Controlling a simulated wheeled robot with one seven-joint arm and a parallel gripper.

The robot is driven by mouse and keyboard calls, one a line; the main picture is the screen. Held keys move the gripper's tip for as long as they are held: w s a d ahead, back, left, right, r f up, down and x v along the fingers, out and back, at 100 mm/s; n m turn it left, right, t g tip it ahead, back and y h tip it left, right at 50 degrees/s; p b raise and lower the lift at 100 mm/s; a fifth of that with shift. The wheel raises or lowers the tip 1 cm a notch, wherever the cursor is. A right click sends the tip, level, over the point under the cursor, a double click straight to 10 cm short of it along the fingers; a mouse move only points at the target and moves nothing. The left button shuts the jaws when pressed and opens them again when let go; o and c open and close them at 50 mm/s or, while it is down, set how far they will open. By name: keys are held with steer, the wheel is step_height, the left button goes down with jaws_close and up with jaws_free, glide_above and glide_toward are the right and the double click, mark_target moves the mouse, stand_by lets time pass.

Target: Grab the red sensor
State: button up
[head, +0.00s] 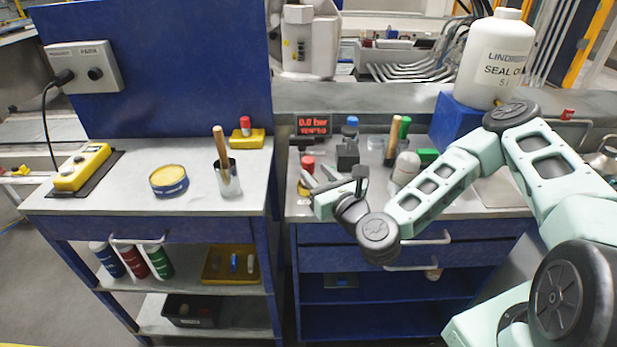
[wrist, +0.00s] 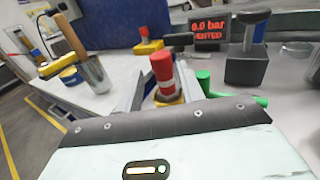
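A red-capped sensor (head: 308,163) with a pale band stands upright on a yellow base on the right bench. It also shows in the wrist view (wrist: 162,68), just beyond and between my fingers. My gripper (head: 318,177) is low over the bench at the front left, close beside this sensor. In the wrist view the two grey fingers of my gripper (wrist: 163,84) are spread, with a gap on either side of the sensor; contact cannot be made out. Another red-topped piece (head: 245,124) stands on a yellow block on the left bench, also visible in the wrist view (wrist: 144,34).
A pressure display (head: 313,125) stands behind the sensor. A dark block with a blue-topped part (head: 348,155), a wooden handle (head: 392,137) and green parts (head: 428,156) crowd the right bench. A metal cup (head: 228,180) and yellow tin (head: 168,180) stand on the left bench.

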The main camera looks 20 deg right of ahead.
mark_target(311, 165)
steer(key=w, duration=0.1)
steer(key=w+p, duration=0.1)
steer(key=w, duration=0.1)
steer(key=shift+w+a+r, duration=0.25)
steer(key=shift+w+r, duration=0.1)
steer(key=shift+w+f+p, duration=0.15)
steer(key=shift+w+p, duration=0.2)
steer(key=shift+w, duration=0.2)
steer(key=shift+a, duration=0.1)
jaws_close()
